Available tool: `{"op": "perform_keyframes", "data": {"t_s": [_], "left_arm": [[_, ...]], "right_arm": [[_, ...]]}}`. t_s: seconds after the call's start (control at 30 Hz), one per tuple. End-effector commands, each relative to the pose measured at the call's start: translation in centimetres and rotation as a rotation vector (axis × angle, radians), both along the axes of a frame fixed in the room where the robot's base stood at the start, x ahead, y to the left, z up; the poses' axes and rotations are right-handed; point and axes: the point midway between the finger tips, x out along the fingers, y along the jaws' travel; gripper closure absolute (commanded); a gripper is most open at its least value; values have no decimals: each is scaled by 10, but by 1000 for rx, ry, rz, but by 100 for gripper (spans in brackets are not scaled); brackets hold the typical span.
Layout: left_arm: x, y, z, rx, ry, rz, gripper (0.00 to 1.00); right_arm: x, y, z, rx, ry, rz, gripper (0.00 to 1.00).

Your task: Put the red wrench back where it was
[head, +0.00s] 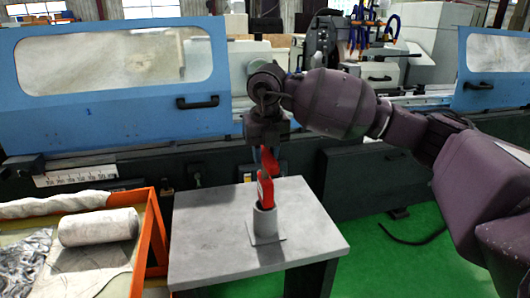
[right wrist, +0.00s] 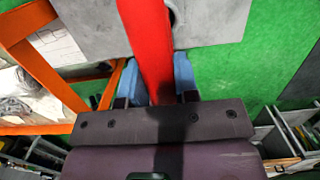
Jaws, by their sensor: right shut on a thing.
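The red wrench (head: 265,188) hangs roughly upright from my right gripper (head: 268,155). In the right wrist view the red wrench (right wrist: 148,42) runs between the two blue fingers of my right gripper (right wrist: 156,80), which are shut on it. A grey round holder (head: 264,222) with a square base plate stands on the small grey table (head: 205,235). The wrench's lower end shows at the holder's top rim in the head view; I cannot tell whether it is inside. The dark opening of the holder (right wrist: 172,17) shows partly beside the wrench. My left gripper is out of view.
An orange-framed bin (head: 153,235) with a grey roll (head: 98,227) and crumpled sheets stands left of the table. The blue grinder (head: 130,70) with its dark base is behind. Green floor (head: 395,250) lies open to the right.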

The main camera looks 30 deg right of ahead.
Motion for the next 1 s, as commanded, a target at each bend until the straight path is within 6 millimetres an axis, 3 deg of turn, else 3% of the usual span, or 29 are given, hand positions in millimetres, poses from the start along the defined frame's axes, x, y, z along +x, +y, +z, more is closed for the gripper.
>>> {"op": "perform_keyframes", "data": {"t_s": [0.03, 0.2, 0.57, 0.67, 1.0], "left_arm": [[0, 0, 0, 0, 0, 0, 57], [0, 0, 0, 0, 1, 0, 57], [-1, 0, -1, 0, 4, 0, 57], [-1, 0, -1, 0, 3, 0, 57], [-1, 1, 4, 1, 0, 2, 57]], "right_arm": [[0, 0, -1, -1, 1, 0, 70], [0, 0, -1, -1, 1, 0, 46], [0, 0, 5, 0, -1, 0, 46], [-1, 0, 16, 0, -2, -1, 46], [-9, 2, 80, 0, -4, 0, 46]]}}
